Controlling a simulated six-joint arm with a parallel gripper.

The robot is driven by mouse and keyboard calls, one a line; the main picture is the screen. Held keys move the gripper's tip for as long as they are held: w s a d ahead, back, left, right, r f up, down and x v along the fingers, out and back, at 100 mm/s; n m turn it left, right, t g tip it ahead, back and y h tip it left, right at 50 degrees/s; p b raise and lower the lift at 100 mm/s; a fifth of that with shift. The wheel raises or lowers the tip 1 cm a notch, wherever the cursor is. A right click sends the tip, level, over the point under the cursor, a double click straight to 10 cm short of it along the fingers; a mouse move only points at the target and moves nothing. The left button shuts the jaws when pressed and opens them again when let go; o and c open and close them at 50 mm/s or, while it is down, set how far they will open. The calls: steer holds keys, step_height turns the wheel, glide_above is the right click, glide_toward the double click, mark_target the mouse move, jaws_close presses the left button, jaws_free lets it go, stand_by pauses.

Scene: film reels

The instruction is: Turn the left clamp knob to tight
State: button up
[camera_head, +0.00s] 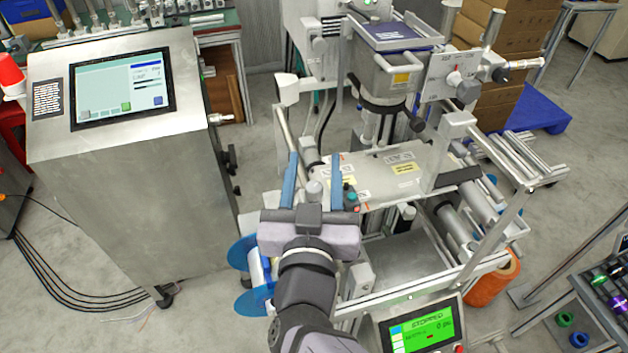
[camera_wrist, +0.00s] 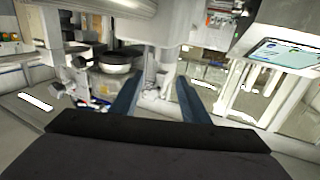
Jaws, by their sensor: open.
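My gripper (camera_head: 313,172) is open in the head view, its two blue fingers spread above the left end of the machine's light-coloured deck (camera_head: 375,177). A small grey round knob (camera_head: 314,188) shows between the fingers; it may be the left clamp knob, but I cannot be sure. I cannot tell its turn position or whether the fingers touch it. In the wrist view the open fingers (camera_wrist: 158,100) have a gap between them, with grey machine parts beyond. No knob can be clearly made out there.
A steel cabinet with a touchscreen (camera_head: 122,88) stands at the left. A small control box with buttons (camera_head: 350,197) is beside the right finger. A metal hopper-like unit (camera_head: 388,85) rises behind the deck. A green-lit panel (camera_head: 422,330) reads STOPPED. A blue reel (camera_head: 244,252) is below left.

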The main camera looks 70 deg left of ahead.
mark_target(317, 195)
step_height(317, 195, up, 6)
steer(key=shift+f, duration=0.1)
stand_by(0.4)
steer(key=shift+w+f+p, duration=0.25)
steer(key=shift+w+p, duration=0.15)
steer(key=shift+p, duration=0.2)
steer(key=d+f+n+g+p, duration=0.1)
steer(key=d+f+g+p, duration=0.1)
steer(key=f, duration=0.1)
steer(key=d+f+n+g+p, duration=0.2)
steer(key=d+f, duration=0.1)
steer(key=d+f+n+g+y+p, duration=0.1)
steer(key=d+f+g+p, duration=0.1)
steer(key=f+g+p, duration=0.1)
steer(key=shift+s+d+f, duration=0.25)
steer(key=shift+d+f, duration=0.05)
steer(key=shift+a+f+b, duration=0.15)
steer(key=shift+a+b, duration=0.4)
steer(key=shift+b, duration=0.1)
steer(key=shift+s+a+p, duration=0.2)
steer(key=shift+a+p, duration=0.15)
steer(key=shift+a, duration=2.8)
